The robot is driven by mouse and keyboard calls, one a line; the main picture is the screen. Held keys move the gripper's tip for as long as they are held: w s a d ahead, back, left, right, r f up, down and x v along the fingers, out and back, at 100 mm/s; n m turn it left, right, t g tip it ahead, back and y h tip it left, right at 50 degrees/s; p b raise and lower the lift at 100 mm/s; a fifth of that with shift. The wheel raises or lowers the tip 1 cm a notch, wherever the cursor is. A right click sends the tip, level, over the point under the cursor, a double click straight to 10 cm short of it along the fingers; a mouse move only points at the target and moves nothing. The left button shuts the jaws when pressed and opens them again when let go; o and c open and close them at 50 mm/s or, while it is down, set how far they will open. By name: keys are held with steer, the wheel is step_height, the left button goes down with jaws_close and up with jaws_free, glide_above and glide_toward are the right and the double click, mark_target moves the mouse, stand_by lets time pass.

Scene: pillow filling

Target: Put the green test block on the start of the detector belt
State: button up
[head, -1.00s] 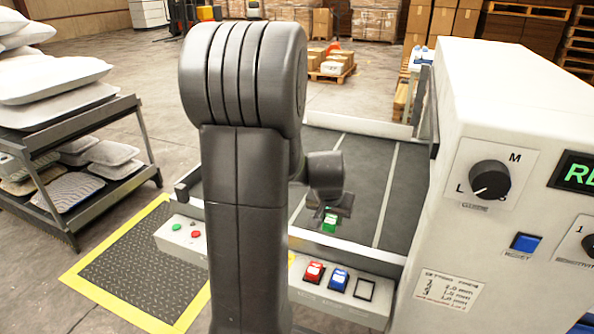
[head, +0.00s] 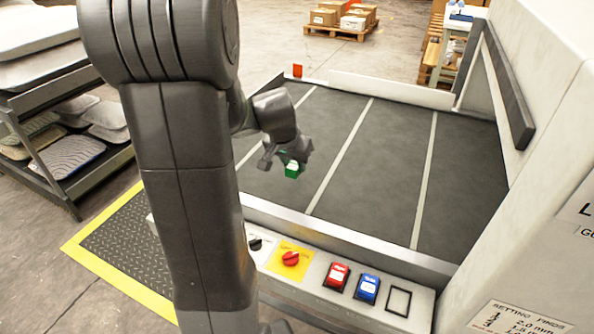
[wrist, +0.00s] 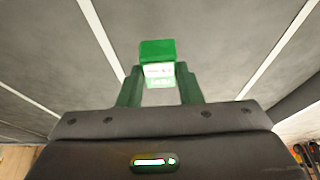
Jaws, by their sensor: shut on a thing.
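The green test block (head: 292,170) has a white label on one face. My gripper (head: 290,155) is shut on it and holds it over the dark detector belt (head: 385,165). In the head view the block shows between the left and middle pale lines across the belt. In the wrist view the block (wrist: 157,50) sits between the two fingertips of my gripper (wrist: 159,75), with belt behind it. I cannot tell whether the block touches the belt.
A front panel holds a red block (head: 336,275), a blue block (head: 368,288), an empty square outline (head: 398,301) and a red knob (head: 290,258). The white detector housing (head: 545,110) stands at the right. A pillow rack (head: 60,120) stands at the left.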

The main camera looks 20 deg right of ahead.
mark_target(292, 168)
steer(key=shift+f+b, duration=0.35)
steer(key=shift+f, duration=1.65)
steer(key=shift+f, duration=0.15)
steer(key=o, duration=1)
steer(key=shift+r, duration=0.35)
steer(key=p+v, duration=0.2)
steer(key=v, duration=0.9)
steer(key=shift+s+a+r, duration=0.15)
steer(key=shift+s+r, duration=0.05)
steer(key=shift+r, duration=0.05)
